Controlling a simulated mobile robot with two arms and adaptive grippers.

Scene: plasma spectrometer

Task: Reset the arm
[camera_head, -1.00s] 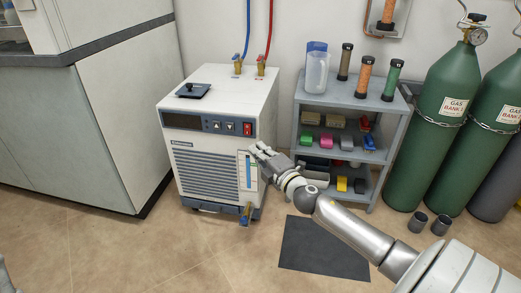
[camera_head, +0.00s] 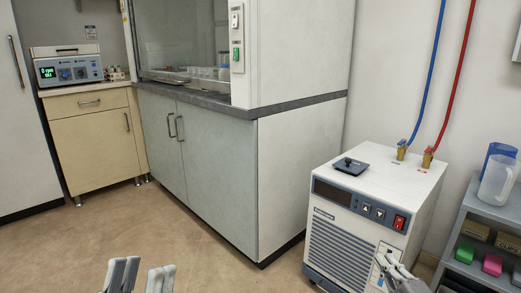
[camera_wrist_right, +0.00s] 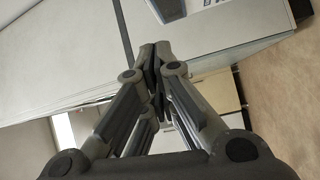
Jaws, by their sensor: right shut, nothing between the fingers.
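My right gripper (camera_head: 383,262) is in front of the white chiller (camera_head: 345,250), at the right of its front face. In the right wrist view my right gripper (camera_wrist_right: 155,52) has its fingertips together with nothing between them. I cannot tell in the head view whether it touches the chiller. My left gripper (camera_head: 141,268) shows at the bottom edge of the head view, its two fingers apart and empty. Most of both arms is out of the head view.
A grey fume hood cabinet (camera_head: 210,165) stands left of the chiller. A blue hose (camera_head: 430,65) and a red hose (camera_head: 457,75) rise from the chiller. A grey shelf (camera_head: 480,215) stands at the right. Floor (camera_head: 130,225) is clear before the cabinets.

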